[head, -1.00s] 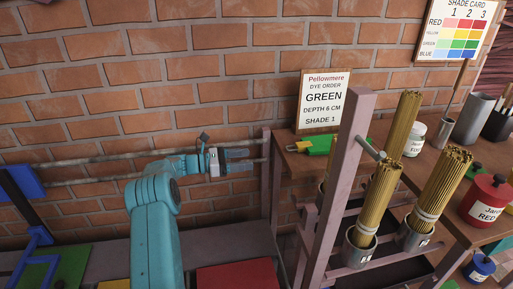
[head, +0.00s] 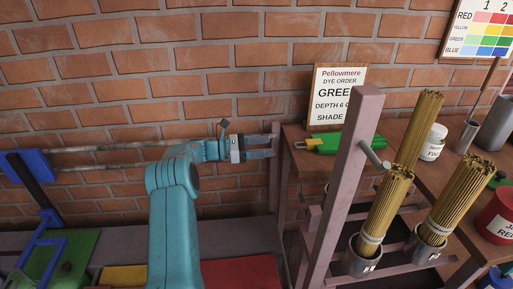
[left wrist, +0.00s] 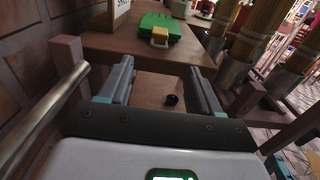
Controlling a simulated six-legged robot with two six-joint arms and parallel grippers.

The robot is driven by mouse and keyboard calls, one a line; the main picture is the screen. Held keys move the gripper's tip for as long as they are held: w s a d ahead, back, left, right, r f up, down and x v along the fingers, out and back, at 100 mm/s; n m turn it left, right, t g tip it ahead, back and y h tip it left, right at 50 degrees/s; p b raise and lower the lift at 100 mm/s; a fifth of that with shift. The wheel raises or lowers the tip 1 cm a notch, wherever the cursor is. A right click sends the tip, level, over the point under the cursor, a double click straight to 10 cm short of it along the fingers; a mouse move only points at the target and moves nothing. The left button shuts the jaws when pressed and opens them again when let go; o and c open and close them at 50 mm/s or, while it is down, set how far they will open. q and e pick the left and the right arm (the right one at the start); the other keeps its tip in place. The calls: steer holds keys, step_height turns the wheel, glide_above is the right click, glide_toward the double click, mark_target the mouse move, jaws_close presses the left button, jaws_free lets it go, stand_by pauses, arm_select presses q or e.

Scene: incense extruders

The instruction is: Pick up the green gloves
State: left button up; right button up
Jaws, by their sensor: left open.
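The green gloves (head: 334,143) lie flat on the brown table, below the dye order sign, with a yellow part at their left end. In the left wrist view the green gloves (left wrist: 160,28) lie ahead on the table top, the yellow part toward me. My left gripper (head: 274,146) is open and empty, to the left of the gloves and short of the table edge. In the left wrist view its two fingers (left wrist: 158,92) point toward the gloves with a gap between them. My right gripper is not in view.
A pinkish wooden post (head: 345,190) stands in front of the table. Bundles of sticks (head: 386,212) stand in metal cups right of it. The dye order sign (head: 337,95) leans behind the gloves. A metal rail (head: 110,148) runs along the brick wall.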

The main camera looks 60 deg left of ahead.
mark_target(306, 143)
arm_select(q)
steer(key=b+x, duration=0.2)
steer(key=x, duration=1.2)
steer(key=shift+c, duration=0.3)
steer(key=c, duration=1)
